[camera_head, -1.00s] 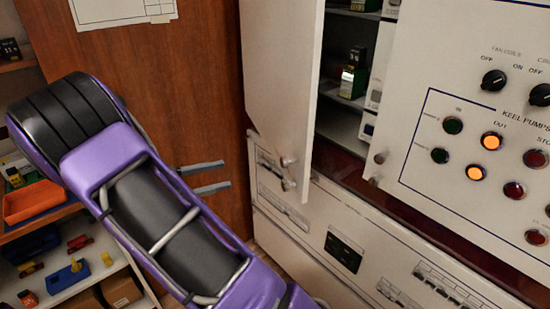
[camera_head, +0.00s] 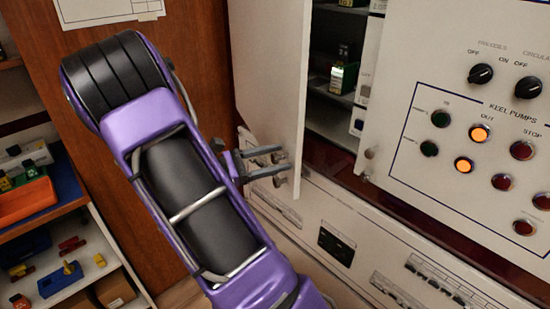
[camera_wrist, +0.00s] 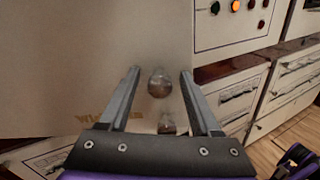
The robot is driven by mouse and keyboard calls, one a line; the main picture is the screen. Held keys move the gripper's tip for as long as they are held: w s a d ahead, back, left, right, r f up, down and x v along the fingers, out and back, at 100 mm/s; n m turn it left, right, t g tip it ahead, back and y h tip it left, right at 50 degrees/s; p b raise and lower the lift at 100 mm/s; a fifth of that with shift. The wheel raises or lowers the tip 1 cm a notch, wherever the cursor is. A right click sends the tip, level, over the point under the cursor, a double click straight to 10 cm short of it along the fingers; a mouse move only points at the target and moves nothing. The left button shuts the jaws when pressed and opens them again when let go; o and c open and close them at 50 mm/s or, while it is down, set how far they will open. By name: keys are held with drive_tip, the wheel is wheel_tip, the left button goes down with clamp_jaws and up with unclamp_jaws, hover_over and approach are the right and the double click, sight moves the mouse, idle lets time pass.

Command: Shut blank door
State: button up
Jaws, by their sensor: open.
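The blank white door (camera_head: 268,65) stands partly open in the head view, with the cabinet's inside showing to its right. In the wrist view the plain door face (camera_wrist: 90,65) fills the left and middle. A round metal knob (camera_wrist: 159,82) is near its lower edge, and a second small fitting (camera_wrist: 167,122) is below it. My gripper (camera_head: 280,162) is open at the door's lower right corner. In the wrist view my gripper's fingers (camera_wrist: 159,76) lie on either side of the knob with a gap on both sides. I cannot tell how deep the knob sits between them.
A white control panel (camera_head: 470,130) with switches and lamps is to the right. Shelves (camera_head: 335,95) with small parts are inside the cabinet. Breaker rows (camera_head: 420,285) line the front below. Open shelves with an orange tray (camera_head: 25,200) stand at the left.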

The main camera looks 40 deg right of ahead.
clamp_jaws()
idle(0.3)
idle(1.2)
